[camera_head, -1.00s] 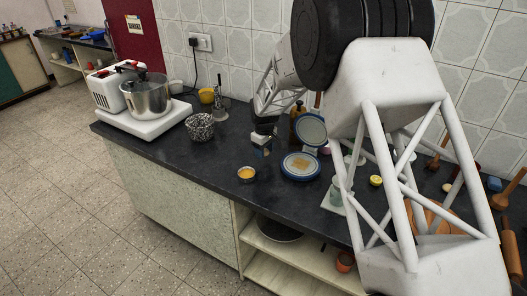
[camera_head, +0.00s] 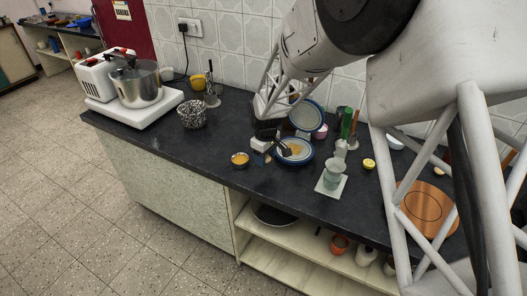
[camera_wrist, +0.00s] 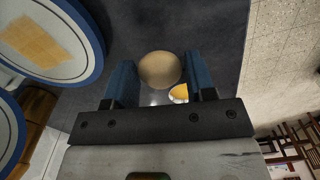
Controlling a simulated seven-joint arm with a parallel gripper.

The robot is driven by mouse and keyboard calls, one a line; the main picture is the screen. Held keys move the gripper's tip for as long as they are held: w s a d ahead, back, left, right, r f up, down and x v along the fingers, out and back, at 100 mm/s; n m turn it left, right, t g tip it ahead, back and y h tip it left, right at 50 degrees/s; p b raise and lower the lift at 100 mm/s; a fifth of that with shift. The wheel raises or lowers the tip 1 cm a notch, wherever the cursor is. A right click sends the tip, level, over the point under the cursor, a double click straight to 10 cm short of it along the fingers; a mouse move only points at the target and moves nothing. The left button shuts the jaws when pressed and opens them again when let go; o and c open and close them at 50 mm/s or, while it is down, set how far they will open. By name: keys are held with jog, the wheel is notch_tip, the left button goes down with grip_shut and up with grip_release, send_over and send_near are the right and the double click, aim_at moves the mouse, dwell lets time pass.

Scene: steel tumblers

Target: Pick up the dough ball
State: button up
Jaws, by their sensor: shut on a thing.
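The dough ball (camera_wrist: 160,70), round and beige, sits between the two blue finger pads of my gripper (camera_wrist: 161,80) in the wrist view. The pads press on its two sides, near the fingertips. In the head view my gripper (camera_head: 270,155) is low by the counter's front, between the small orange bowl and the blue-rimmed dish. The ball is not clearly visible there. I cannot tell whether it clears the counter.
The small bowl with orange contents (camera_head: 240,160) is left of my gripper. The blue-rimmed round dish (camera_head: 308,158) is close on its right, its lid (camera_head: 308,113) behind. A glass (camera_head: 333,172) on a pale mat stands farther right. The dark counter (camera_head: 200,150) is clear at left front.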

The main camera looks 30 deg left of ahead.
jog(key=shift+s+d, duration=0.3)
dwell(0.6)
